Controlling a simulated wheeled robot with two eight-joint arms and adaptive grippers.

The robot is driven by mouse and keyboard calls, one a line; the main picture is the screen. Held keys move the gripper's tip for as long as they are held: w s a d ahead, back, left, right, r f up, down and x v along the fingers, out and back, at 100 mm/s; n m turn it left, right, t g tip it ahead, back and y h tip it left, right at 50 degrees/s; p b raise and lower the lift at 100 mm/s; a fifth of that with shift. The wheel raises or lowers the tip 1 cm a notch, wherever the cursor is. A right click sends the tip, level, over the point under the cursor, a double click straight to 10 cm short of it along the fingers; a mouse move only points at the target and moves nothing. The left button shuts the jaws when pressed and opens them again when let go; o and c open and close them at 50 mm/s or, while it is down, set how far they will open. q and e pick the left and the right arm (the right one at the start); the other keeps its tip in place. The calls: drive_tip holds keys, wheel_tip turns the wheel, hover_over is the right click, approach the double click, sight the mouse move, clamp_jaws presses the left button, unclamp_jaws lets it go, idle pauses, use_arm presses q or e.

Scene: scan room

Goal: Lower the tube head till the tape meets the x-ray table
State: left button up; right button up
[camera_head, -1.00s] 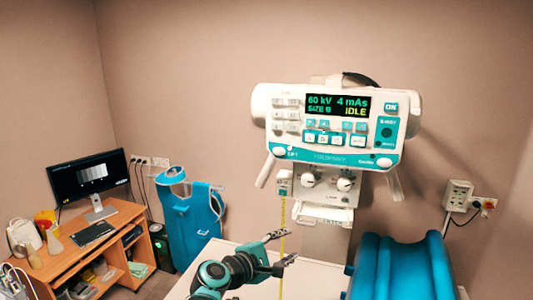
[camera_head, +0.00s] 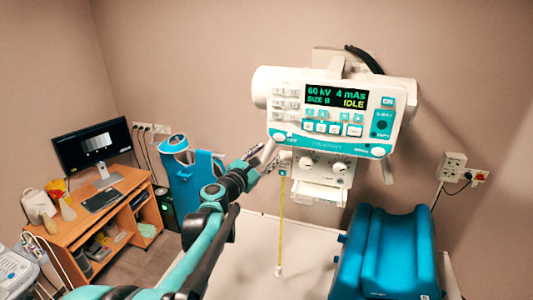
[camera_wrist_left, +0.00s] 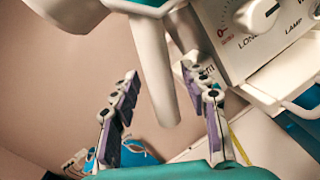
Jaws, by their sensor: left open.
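The white and teal tube head (camera_head: 330,118) hangs at the upper middle right of the head view, its display reading IDLE. A yellow tape (camera_head: 281,225) hangs below its left side. The tape's pale lower end shows against the white x-ray table (camera_head: 310,250); I cannot tell whether they touch. My left gripper (camera_head: 264,158) is at the tube head's left handle. In the left wrist view, the white handle (camera_wrist_left: 157,75) comes down between the open fingers of my left gripper (camera_wrist_left: 160,80), and no grip on it shows. My right gripper is not in view.
A blue padded piece (camera_head: 385,255) occupies the table's right side. A wooden desk (camera_head: 90,225) with a monitor (camera_head: 92,148) stands at left, with a blue apron (camera_head: 195,185) on a stand beside it. A wall outlet (camera_head: 453,168) is at right.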

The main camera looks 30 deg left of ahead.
use_arm(q)
drive_tip(key=shift+d, duration=0.1)
drive_tip(key=shift+w, duration=0.1)
clamp_jaws()
wheel_tip(320, 180, down, 7)
drive_tip(key=b, duration=0.6)
unclamp_jaws()
drive_tip(key=s, duration=1.2)
